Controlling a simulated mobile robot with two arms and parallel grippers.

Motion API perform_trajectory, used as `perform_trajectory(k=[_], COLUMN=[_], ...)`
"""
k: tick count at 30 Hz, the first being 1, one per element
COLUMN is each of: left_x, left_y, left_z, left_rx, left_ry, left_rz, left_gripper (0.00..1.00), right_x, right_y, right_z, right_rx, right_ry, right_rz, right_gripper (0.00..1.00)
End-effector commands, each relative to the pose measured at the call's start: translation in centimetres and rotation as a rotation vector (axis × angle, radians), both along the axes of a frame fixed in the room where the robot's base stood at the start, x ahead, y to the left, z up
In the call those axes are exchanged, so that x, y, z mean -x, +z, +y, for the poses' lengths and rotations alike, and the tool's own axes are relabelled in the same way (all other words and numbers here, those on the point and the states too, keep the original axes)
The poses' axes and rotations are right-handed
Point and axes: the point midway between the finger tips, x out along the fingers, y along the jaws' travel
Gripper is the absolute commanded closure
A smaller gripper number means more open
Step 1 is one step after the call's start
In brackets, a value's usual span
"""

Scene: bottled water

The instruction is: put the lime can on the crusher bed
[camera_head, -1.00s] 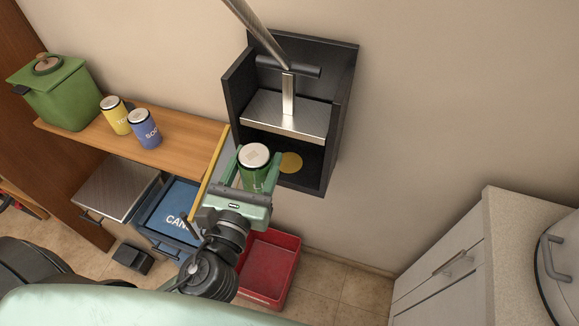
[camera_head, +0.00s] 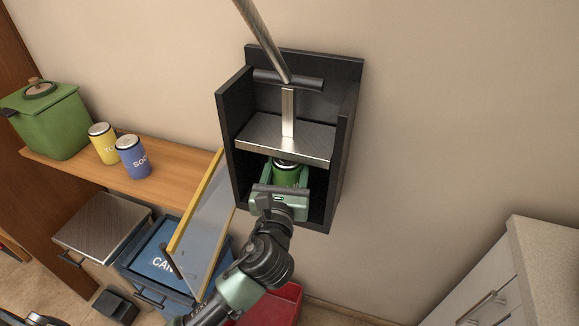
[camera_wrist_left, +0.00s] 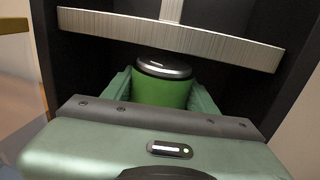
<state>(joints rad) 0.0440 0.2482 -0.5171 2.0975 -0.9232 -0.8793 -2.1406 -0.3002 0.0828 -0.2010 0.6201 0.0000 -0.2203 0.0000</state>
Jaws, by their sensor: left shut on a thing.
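The green lime can (camera_head: 287,172) is inside the black can crusher (camera_head: 346,135), under the raised metal press plate (camera_head: 286,137). My left gripper (camera_head: 288,180) is shut on the can, which stands upright between the fingers. The left wrist view also shows the can (camera_wrist_left: 162,92) between the green fingers, with the press plate (camera_wrist_left: 160,30) above and in front of it. The crusher bed is hidden behind my gripper and the can, so I cannot tell whether the can touches it.
The crusher's yellow-edged door (camera_head: 196,205) stands open at the left. A wooden shelf (camera_head: 185,175) holds a yellow can (camera_head: 103,145), a blue can (camera_head: 132,158) and a green canister (camera_head: 48,120). A blue bin (camera_head: 160,262) and a red bin (camera_head: 285,300) are below.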

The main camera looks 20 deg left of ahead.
Motion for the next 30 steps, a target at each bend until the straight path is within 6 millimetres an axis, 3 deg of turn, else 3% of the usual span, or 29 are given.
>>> perform_trajectory(k=[3, 7, 16, 28, 29, 30], left_x=[-2.2, -3.2, -3.2, -3.2, -3.2, -3.2], left_y=[0.1, 0.0, -3.5, -4.0, -3.9, -3.8], left_z=[0.4, 0.5, 0.6, 0.6, 0.6, 0.6], left_rx=[0.000, 0.001, 0.001, 0.000, 0.000, 0.000], left_ry=[0.001, 0.000, 0.001, 0.000, 0.000, 0.000], left_rz=[-0.001, -0.001, 0.004, 0.000, 0.000, 0.000], left_gripper=[1.00, 1.00, 1.00, 1.00, 0.34, 0.23], right_x=[0.0, 0.0, 0.0, 0.0, 0.0, 0.0], right_y=[0.2, 0.2, -0.7, -0.8, -0.8, -0.7], right_z=[0.0, 0.0, 0.2, 0.4, 0.4, 0.4], right_rx=[0.000, 0.000, -0.002, -0.005, -0.005, -0.005], right_ry=[0.000, 0.000, -0.002, -0.004, -0.004, -0.004], right_rz=[0.000, 0.000, 0.000, 0.000, 0.000, 0.000], right_gripper=[0.64, 0.64, 0.64, 0.64, 0.64, 0.64])
